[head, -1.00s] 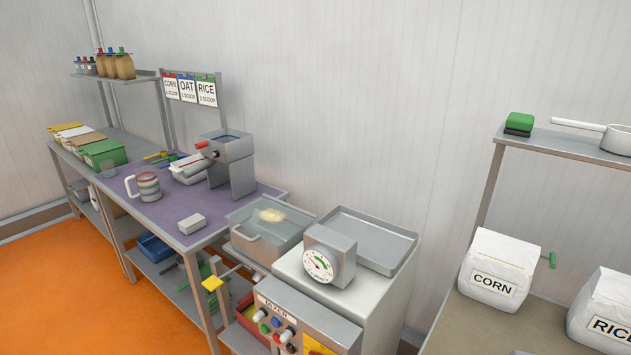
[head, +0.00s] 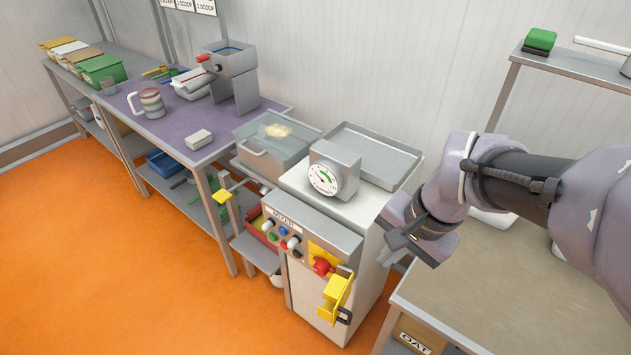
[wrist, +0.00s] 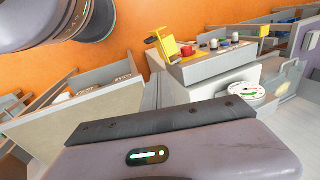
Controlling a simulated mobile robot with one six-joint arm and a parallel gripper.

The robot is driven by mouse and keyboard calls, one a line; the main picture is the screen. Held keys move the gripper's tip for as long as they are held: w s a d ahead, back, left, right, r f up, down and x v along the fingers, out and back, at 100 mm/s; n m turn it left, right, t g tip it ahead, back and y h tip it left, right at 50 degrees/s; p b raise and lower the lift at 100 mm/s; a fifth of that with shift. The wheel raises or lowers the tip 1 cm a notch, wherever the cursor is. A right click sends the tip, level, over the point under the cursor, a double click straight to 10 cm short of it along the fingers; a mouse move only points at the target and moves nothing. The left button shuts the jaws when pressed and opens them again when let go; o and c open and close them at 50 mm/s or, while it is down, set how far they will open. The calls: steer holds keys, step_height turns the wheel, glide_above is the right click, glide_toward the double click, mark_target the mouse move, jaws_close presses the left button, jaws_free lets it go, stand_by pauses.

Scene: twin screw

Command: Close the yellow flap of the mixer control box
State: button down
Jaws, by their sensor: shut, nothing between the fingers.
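The mixer control box (head: 300,232) is on the front of the white mixer cabinet. Its yellow flap (head: 336,296) stands open, sticking out from the box below a red knob (head: 322,266) on a yellow plate. The flap also shows in the wrist view (wrist: 163,43), beside the red knob. My gripper (head: 408,236) is shut and empty. It is in the air to the right of the cabinet, above and to the right of the flap and apart from it. The wrist view shows the gripper's body, but its fingertips are hard to make out there.
A dial gauge (head: 323,179) and a grey tray (head: 372,152) are on the cabinet top. A bench (head: 480,275) stands at the right under my arm. Orange floor in front of the box is clear.

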mark_target(343, 300)
steer(key=w+d+f+m+g+y+p, duration=0.1)
steer(key=w+d+f+m+g, duration=0.15)
steer(key=f, duration=0.55)
steer(key=w+d+f+m+g+y+p, duration=0.1)
steer(key=w+d+f+m+g, duration=0.15)
steer(key=f, duration=0.65)
steer(key=s+a+f+b, duration=0.3)
steer(key=a+f+b, duration=0.2)
steer(key=a+f, duration=0.2)
step_height(343, 300, down, 2)
steer(key=shift+f+t, duration=0.15)
steer(key=shift+t, duration=0.15)
